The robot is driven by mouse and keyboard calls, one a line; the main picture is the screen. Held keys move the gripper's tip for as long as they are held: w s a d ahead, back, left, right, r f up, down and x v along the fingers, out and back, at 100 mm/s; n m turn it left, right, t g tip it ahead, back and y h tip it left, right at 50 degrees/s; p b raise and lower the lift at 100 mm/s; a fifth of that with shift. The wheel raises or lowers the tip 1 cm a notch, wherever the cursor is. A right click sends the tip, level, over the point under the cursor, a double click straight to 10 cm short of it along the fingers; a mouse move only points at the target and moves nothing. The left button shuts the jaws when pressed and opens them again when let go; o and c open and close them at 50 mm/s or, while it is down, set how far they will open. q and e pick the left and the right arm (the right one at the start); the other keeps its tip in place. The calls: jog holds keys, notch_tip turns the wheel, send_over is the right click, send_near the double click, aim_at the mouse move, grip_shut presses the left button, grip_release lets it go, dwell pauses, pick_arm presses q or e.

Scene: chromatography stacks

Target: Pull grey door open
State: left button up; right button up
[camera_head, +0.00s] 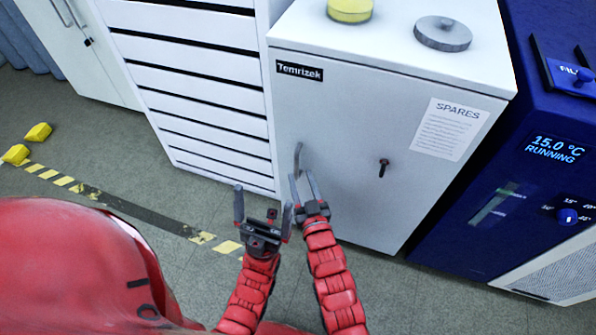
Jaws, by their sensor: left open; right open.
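The grey door (350,120) is the front of a low cabinet. It carries a "Temrizek" label and a "SPARES" sheet (450,129), and looks shut. A slim grey handle (298,158) stands upright on its left part. A dark key or latch (383,167) sits further right. My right gripper (303,180) is open, its fingertips just below the handle in the picture; I cannot tell whether they touch it. My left gripper (262,201) is open and empty, lower and to the left, in front of the drawer stack's lower right corner.
A white drawer stack (205,95) adjoins the cabinet on the left. A dark blue machine (480,200) stands close on the right. A yellow round item (350,9) and a grey disc (442,33) lie on the cabinet top. Yellow blocks (38,132) and striped tape mark the floor at left.

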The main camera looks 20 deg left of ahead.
aim_at(297, 167)
jog(key=shift+b+x, duration=0.3)
jog(key=shift+x, duration=1.65)
grip_shut()
